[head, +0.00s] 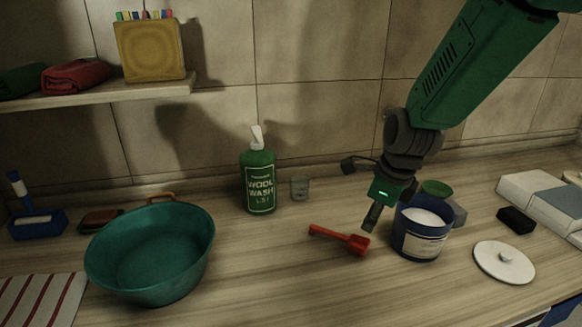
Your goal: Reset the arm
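My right arm comes in from the upper right, and its dark gripper (361,190) hangs above the counter. Its two fingers are spread apart with nothing between them. A red scoop (345,240) lies on the counter below and left of the gripper. A blue tub (420,232) of white powder stands open just right of the gripper, partly behind the lower finger side. Its round white lid (504,262) lies flat at the right. My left gripper is not in view.
A teal basin (150,255) stands at the left. A green wool wash bottle (258,180) and a small grey cup (300,188) stand near the wall. A dark block (516,220) lies at the right. The front middle counter is clear.

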